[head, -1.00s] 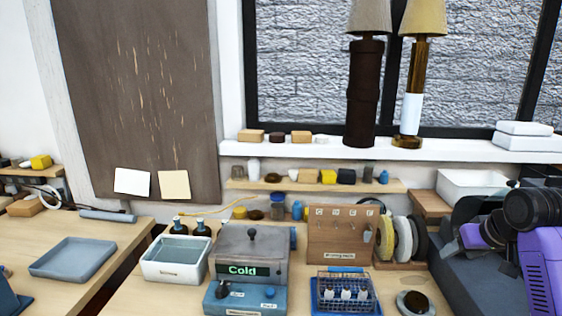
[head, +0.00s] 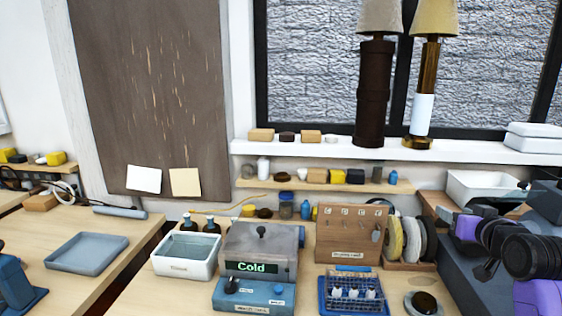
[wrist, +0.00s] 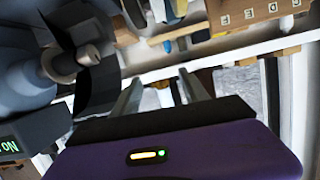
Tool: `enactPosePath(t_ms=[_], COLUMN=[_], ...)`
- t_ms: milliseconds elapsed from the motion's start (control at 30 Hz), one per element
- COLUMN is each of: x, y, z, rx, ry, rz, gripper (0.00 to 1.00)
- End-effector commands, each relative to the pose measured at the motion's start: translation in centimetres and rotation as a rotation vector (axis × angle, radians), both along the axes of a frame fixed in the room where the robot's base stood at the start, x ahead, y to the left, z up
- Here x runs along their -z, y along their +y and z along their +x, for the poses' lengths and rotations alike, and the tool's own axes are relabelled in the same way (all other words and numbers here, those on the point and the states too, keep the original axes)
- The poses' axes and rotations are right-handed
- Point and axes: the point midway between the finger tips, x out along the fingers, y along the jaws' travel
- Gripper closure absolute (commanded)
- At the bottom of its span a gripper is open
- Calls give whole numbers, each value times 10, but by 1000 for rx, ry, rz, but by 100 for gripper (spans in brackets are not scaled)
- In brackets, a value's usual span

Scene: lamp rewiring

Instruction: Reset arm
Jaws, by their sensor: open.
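My purple and black arm (head: 540,295) is at the right edge of the head view, over the right end of the bench. My gripper (wrist: 161,77) shows in the wrist view with its two grey fingers apart and nothing visible between them. In the head view its fingertips cannot be made out clearly. The wrist view is tilted, with shelf edges and a labelled wooden board beyond the fingers.
The bench holds a white bin (head: 185,256), a box marked Cold (head: 258,245), a wooden hook board (head: 349,236), a blue wire basket (head: 352,292) and spools (head: 411,239). Two lamps (head: 372,95) (head: 428,85) stand on the sill. A grey tray (head: 87,252) lies left.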

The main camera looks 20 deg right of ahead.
Motion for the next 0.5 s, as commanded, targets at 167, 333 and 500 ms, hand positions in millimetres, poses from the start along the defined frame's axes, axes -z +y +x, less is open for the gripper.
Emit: enactPosePath(t_ms=[167, 333, 500], x=[22, 44, 67], y=[60, 119, 179], z=[5, -6, -31], rx=[-13, -19, -29], ry=[-170, -284, -352], rz=[-25, -42, -54], gripper=[48, 48, 48])
